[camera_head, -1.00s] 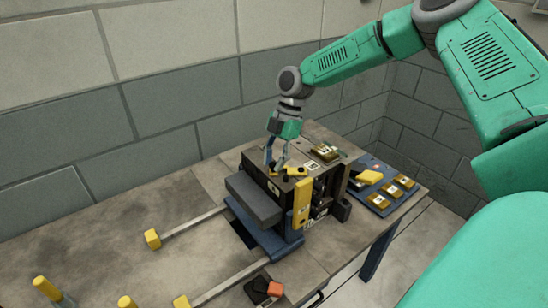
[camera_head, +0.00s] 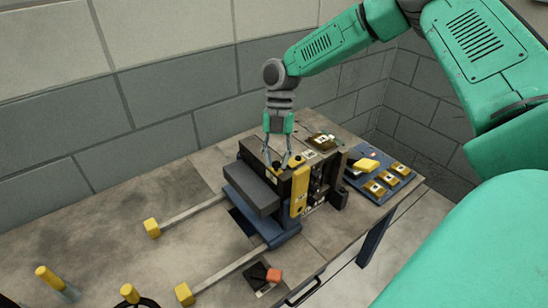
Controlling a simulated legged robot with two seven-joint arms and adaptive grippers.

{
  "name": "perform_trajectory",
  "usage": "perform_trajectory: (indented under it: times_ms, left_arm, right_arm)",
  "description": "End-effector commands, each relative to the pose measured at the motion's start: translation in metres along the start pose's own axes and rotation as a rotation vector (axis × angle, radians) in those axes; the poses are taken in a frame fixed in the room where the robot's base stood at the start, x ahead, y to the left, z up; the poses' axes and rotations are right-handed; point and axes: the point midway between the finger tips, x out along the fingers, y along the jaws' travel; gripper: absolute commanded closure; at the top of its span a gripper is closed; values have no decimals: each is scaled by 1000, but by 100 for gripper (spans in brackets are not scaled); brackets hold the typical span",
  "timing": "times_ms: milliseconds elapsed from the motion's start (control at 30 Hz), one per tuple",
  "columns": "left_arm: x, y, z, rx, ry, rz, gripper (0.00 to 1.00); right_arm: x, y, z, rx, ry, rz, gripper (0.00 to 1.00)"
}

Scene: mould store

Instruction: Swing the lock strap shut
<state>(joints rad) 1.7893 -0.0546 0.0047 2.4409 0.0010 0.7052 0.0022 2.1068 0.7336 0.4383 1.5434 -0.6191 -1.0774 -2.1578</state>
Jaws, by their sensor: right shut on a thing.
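The dark mould block (camera_head: 260,190) stands on a blue base on the bench. A small yellow strap (camera_head: 296,161), which looks like the lock strap, lies across its top near the right edge. A larger yellow upright bar (camera_head: 299,191) is on the block's right-hand face. My right gripper (camera_head: 278,167) comes down from above and is shut at the left end of the top strap. Its fingers hide part of that end, so the exact grip is hard to see. My left gripper is not in view.
A blue tray (camera_head: 357,182) with several brass-coloured pieces stands to the right. Two rails with yellow ends (camera_head: 152,228) reach left from the block. A dark item with an orange part (camera_head: 273,275) lies in front. A grey brick wall stands behind.

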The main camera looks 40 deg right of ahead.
Motion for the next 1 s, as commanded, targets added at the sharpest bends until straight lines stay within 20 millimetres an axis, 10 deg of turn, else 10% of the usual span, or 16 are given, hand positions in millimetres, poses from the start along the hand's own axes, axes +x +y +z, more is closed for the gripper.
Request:
perform_trajectory:
  times_ms: [400, 433, 500, 1000]
  left_arm:
    - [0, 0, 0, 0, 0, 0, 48]
    - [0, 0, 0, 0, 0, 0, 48]
    - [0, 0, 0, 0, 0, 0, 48]
    - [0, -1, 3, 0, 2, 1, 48]
  right_arm:
    - [1, -3, 2, -3, -3, -7, 100]
    - [1, -3, 2, -3, -3, -7, 75]
    - [1, -2, 2, -3, -3, -6, 58]
    - [-22, 1, 0, -4, -5, -1, 58]
